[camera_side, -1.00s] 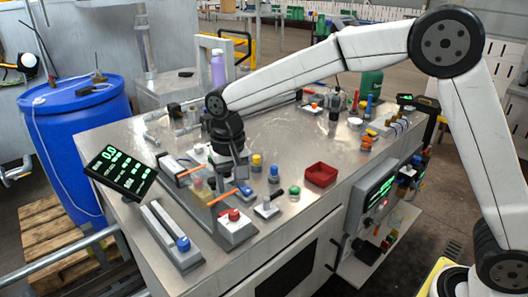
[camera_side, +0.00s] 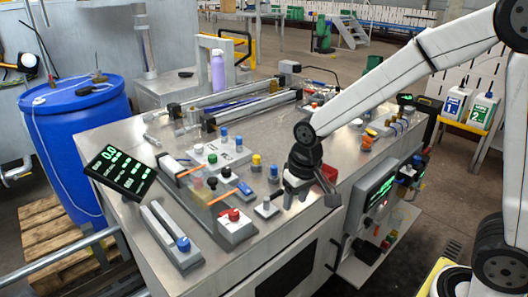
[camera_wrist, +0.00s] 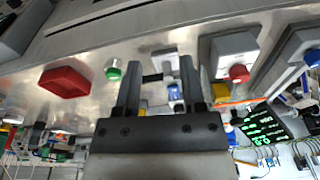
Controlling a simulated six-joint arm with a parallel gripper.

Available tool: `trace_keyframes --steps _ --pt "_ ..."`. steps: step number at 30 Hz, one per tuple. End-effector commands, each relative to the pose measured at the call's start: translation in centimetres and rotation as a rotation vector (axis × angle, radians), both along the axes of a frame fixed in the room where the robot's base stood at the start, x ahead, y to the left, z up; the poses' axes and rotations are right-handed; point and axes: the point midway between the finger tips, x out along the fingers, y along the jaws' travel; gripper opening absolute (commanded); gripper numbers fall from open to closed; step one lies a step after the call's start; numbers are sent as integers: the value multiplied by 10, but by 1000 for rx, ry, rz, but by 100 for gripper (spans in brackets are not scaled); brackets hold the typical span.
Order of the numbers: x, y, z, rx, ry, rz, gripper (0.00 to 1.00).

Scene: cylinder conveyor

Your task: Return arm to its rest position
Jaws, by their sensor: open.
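My gripper (camera_side: 298,197) hangs pointing down over the front part of the metal bench (camera_side: 265,140), in front of the red tray (camera_side: 330,174), which it partly hides. In the wrist view my gripper (camera_wrist: 158,62) has its two fingers apart with nothing held between them. The red tray (camera_wrist: 65,82) lies to the left of the fingers there. A green-topped piece (camera_wrist: 113,73) sits between the tray and the left finger. Whether the fingertips touch the bench cannot be told.
A red-button box (camera_side: 236,224), a small lever switch (camera_side: 266,207) and a yellow-topped cylinder (camera_side: 257,162) stand left of my gripper. Conveyor rails (camera_side: 255,108) lie at the back. A blue barrel (camera_side: 80,150) stands left of the bench.

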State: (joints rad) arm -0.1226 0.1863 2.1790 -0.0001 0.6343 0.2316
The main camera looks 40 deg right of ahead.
Motion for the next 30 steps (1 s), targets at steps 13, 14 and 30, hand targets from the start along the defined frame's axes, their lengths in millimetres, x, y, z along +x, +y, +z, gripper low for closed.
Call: trace_keyframes --steps 13,14,30 --pt "-81 -43 -30 -33 -84 96 52" --pt "-83 -44 -31 -35 -87 99 52" --pt "-88 -46 -33 -37 -92 105 52"
